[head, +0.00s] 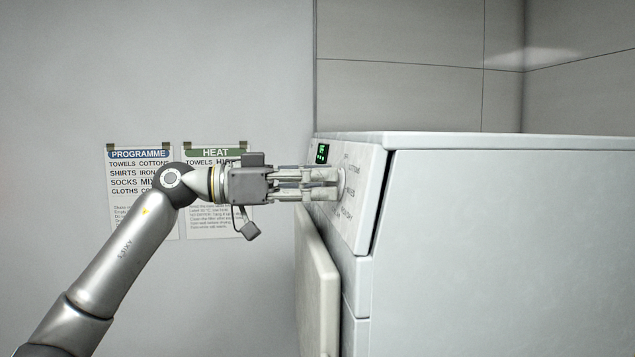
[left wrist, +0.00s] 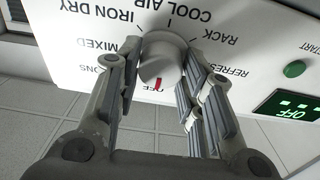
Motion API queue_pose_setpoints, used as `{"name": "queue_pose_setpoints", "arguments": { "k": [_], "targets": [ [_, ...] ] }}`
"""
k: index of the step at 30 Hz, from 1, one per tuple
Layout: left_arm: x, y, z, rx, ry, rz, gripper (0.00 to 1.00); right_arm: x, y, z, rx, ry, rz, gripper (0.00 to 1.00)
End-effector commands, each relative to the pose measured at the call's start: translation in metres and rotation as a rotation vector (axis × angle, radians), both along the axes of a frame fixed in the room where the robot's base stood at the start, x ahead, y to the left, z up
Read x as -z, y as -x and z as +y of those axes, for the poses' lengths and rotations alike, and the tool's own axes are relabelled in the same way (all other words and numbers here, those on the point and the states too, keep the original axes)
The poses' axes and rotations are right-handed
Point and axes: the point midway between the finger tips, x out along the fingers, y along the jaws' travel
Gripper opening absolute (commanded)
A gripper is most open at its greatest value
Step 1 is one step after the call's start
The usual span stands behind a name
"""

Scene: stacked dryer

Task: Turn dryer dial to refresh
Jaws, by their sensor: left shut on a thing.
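The dryer (head: 480,220) stands at the right of the head view with its control panel (head: 361,225) facing left. Its pale round dial (head: 341,184) also shows in the left wrist view (left wrist: 160,58), where the panel lettering is upside down. The red mark on the dial points at OFF. The REFRESH label (left wrist: 228,72) is to the right in that view. My left gripper (head: 334,183) reaches the panel level from the left, its fingers on both sides of the dial and shut on it. My right gripper is out of view.
A green START button (left wrist: 294,68) and a lit display (left wrist: 290,108) reading OFF sit beside the dial. A door panel (head: 318,280) stands out below my left gripper. Two posters, PROGRAMME (head: 138,155) and HEAT (head: 214,153), hang on the wall behind my left arm.

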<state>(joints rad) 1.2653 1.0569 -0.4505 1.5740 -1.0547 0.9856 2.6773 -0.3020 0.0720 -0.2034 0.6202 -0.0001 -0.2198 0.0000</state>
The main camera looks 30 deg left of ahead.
Motion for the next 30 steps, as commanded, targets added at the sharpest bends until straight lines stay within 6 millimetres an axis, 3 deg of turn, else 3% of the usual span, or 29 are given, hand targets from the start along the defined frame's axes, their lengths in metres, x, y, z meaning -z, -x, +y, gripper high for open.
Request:
{"name": "queue_pose_setpoints", "arguments": {
  "k": [14, 30],
  "targets": [
    [-0.0007, -0.0004, 0.0010, 0.025, -0.089, -0.121, 0.12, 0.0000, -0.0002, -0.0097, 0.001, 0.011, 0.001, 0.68],
    [-0.0014, -0.0003, 0.0011, 0.112, -0.383, -0.511, 0.12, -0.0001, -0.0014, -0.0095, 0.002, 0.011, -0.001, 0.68]
  ]
}}
